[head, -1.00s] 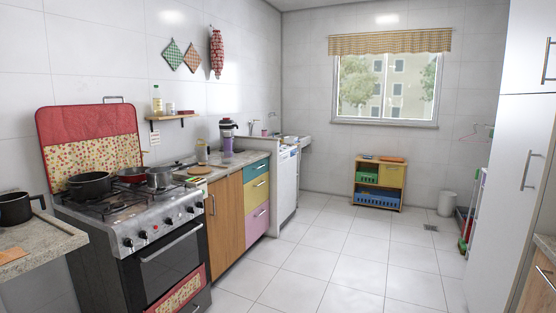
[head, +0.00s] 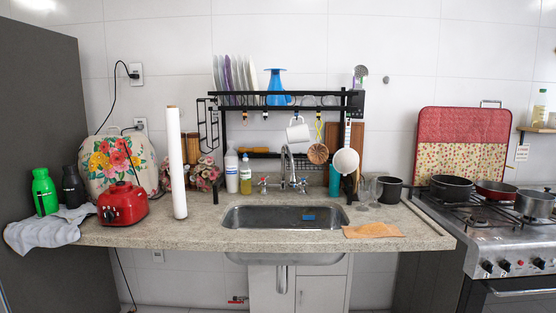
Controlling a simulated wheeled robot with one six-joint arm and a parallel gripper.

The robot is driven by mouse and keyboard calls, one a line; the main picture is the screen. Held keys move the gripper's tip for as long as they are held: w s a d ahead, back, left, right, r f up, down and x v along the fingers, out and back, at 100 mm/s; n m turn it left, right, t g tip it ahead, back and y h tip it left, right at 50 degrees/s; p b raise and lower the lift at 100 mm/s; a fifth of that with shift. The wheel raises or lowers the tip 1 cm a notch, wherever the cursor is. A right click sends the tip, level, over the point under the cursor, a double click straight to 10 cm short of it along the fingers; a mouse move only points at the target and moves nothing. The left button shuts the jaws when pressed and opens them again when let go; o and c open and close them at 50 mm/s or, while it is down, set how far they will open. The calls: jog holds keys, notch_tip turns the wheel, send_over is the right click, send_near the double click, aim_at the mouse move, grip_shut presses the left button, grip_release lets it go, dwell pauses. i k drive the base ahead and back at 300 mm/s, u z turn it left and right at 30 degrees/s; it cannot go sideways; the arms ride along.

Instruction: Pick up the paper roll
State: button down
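A tall white paper roll (head: 176,165) stands upright on the stone counter, left of the sink, in the head view. A brown core end shows at its top. It stands near the front half of the counter, right of a red blender base. My gripper is not in view.
The counter (head: 210,233) holds a sink (head: 284,218) under a black dish rack (head: 290,108). A red appliance (head: 122,203), green bottle (head: 45,192) and grey cloth (head: 45,230) are left of the roll. A stove (head: 495,240) stands right. A dark panel (head: 42,100) bounds the left.

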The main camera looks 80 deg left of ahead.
aim_at(173, 129)
jog(key=u, duration=2.9)
jog(key=i, duration=1.95)
jog(key=z, duration=0.2)
